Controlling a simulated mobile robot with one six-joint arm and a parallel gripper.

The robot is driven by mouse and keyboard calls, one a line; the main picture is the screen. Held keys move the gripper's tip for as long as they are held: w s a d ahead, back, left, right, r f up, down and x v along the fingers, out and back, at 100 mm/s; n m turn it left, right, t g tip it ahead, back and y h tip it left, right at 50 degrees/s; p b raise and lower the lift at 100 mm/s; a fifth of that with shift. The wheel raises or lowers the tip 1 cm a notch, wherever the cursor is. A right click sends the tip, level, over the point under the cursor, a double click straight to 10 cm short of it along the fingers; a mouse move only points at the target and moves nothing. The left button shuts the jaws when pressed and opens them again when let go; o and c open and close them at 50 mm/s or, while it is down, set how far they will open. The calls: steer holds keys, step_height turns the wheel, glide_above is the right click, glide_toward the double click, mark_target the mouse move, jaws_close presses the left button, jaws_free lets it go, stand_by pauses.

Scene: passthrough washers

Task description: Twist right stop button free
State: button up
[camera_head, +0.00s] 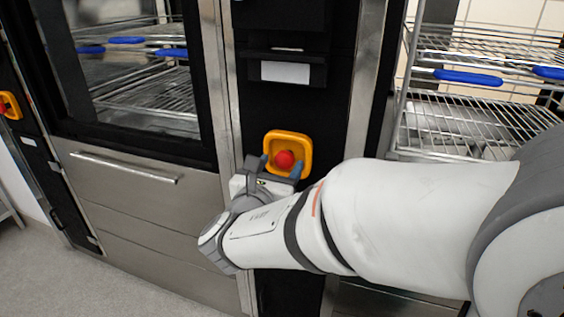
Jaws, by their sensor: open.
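The right stop button (285,159) is a red knob set in a yellow square surround (291,136) on a black panel between the two washers. My gripper (281,164) is right in front of it, coming from below. Its two blue fingertips are apart, one on the left and one on the right of the red knob. I cannot tell whether the fingertips touch the knob. The lower part of the yellow surround is partly hidden by the gripper. Another red stop button (5,102) in a yellow surround shows at the far left edge.
A washer with a glass door (140,70) and steel drawer fronts (150,200) stands at left. An open wire rack (460,110) with blue handles is at right. A white label (285,72) sits above the button. Grey floor (60,270) is clear at lower left.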

steer(key=shift+w+d, duration=0.2)
steer(key=shift+w, duration=0.3)
